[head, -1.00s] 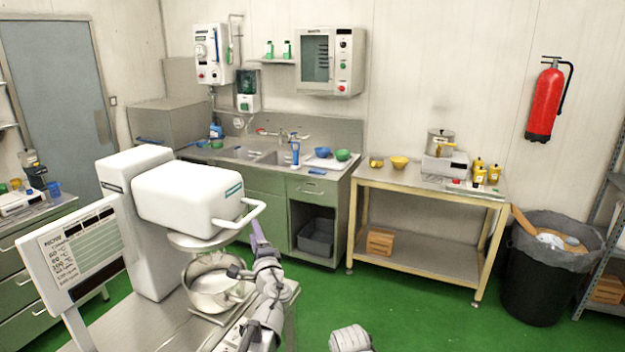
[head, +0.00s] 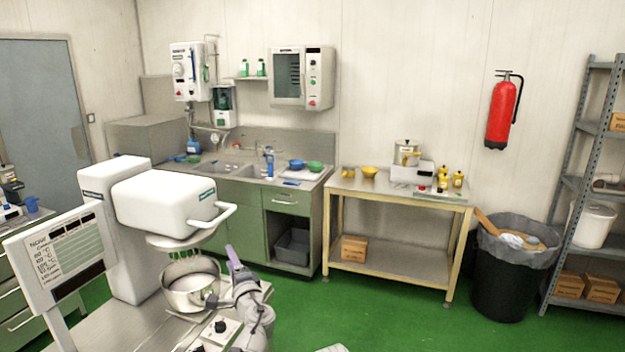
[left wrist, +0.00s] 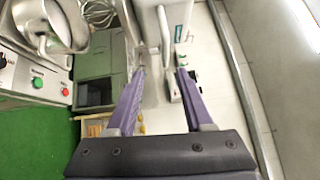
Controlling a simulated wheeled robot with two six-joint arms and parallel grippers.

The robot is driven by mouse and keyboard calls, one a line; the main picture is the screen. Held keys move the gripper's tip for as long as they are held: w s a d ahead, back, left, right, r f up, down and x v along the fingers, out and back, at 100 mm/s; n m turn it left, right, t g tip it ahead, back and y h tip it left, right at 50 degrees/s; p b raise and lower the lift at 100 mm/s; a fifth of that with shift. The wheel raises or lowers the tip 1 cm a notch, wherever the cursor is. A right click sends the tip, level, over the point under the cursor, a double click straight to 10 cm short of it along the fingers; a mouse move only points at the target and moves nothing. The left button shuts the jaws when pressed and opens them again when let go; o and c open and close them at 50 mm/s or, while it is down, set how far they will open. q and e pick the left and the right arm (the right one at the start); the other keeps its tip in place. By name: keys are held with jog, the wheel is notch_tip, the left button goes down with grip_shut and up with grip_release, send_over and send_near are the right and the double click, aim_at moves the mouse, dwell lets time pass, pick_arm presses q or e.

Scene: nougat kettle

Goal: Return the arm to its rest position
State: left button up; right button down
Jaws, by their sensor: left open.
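My left gripper (head: 230,250) is seen in the head view with its purple finger pointing up, just right of the steel kettle bowl (head: 192,290) and below the white machine head (head: 168,200). In the left wrist view its two purple fingers (left wrist: 160,76) are apart with nothing between them. The bowl (left wrist: 50,30) shows at the upper left of that view, beside the fingers. Part of a pale grey link of mine shows at the bottom edge of the head view. My right gripper is not in view.
The machine stands on a steel bench (head: 140,328) with a tilted display panel (head: 62,258) and a small control box (head: 218,332). Behind are a green sink cabinet (head: 240,205), a yellow-framed table (head: 400,268) and a black bin (head: 505,285). Green floor between is clear.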

pick_arm(q)
jog(key=s+d+f+n+g+h+b, duration=0.1)
jog(key=s+d+f+n+g, duration=0.2)
jog(key=s+f, duration=0.45)
jog(key=s+d+f+n+g+h+b, duration=0.25)
jog(key=s+f+g, duration=0.3)
jog(key=f, duration=0.35)
jog(key=s+d+f+n+g+b, duration=0.1)
jog(key=s+d+f+n+g, duration=0.1)
jog(key=s+f+n+g, duration=0.4)
jog(key=s+d+f+m+g+h, duration=0.1)
jog(key=s+d+f+h, duration=0.1)
jog(key=s+d+f, duration=0.1)
jog(key=s+d+f+m+g+h, duration=0.1)
jog(key=s+d+f+h, duration=0.1)
jog(key=s+d, duration=0.3)
jog(key=s+f, duration=0.1)
jog(key=s, duration=0.2)
jog(key=shift+b, duration=0.35)
jog(key=shift+s+d+f+m, duration=0.1)
jog(key=shift+m, duration=0.15)
